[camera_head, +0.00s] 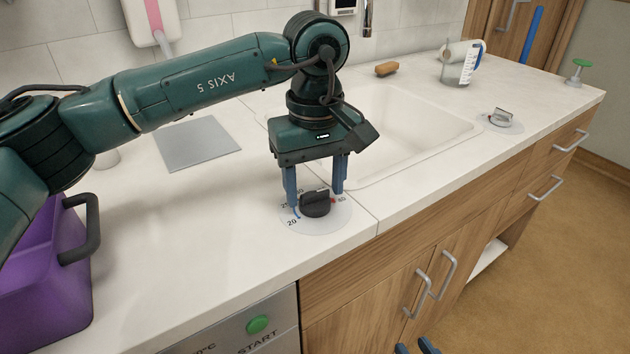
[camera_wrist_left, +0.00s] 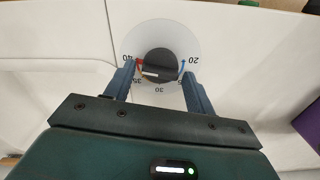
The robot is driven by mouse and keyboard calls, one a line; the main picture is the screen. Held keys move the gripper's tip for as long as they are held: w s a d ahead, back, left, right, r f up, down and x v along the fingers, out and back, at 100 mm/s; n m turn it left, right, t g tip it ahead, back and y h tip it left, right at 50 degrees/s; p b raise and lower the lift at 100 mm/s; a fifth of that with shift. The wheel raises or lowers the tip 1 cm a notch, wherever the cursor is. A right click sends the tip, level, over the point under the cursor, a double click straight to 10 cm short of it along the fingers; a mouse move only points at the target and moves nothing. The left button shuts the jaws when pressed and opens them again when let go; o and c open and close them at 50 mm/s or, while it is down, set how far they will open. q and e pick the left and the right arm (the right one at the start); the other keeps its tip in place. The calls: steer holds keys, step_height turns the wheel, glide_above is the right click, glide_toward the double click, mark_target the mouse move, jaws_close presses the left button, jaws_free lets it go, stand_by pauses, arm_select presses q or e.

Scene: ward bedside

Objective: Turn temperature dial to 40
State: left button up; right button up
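The temperature dial is a black knob (camera_head: 316,204) on a round white plate (camera_head: 325,222) set in the counter. In the left wrist view the knob (camera_wrist_left: 160,63) shows a grip bar with a white line on its left part, on the side toward the red mark and 40. The numbers 20, 30, 35 and 40 show around it. My left gripper (camera_head: 315,197) points down with its blue fingers apart, one on each side of the knob; I cannot tell whether they touch it. My right gripper (camera_head: 415,348) shows only as two blue fingertips, spread apart, at the bottom edge.
A sink (camera_head: 400,140) lies behind the dial, with a second dial (camera_head: 501,117) to its right. A measuring jug (camera_head: 458,68) and a brown block (camera_head: 387,69) stand at the back. A purple bin (camera_head: 45,270) is at left. A green START button (camera_head: 258,324) is below the counter.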

mark_target(315, 192)
arm_select(q)
steer(key=shift+o, duration=0.8)
steer(key=shift+f, duration=0.1)
step_height(315, 192, up, 13)
steer(key=p, duration=0.1)
steer(key=shift+p, duration=0.35)
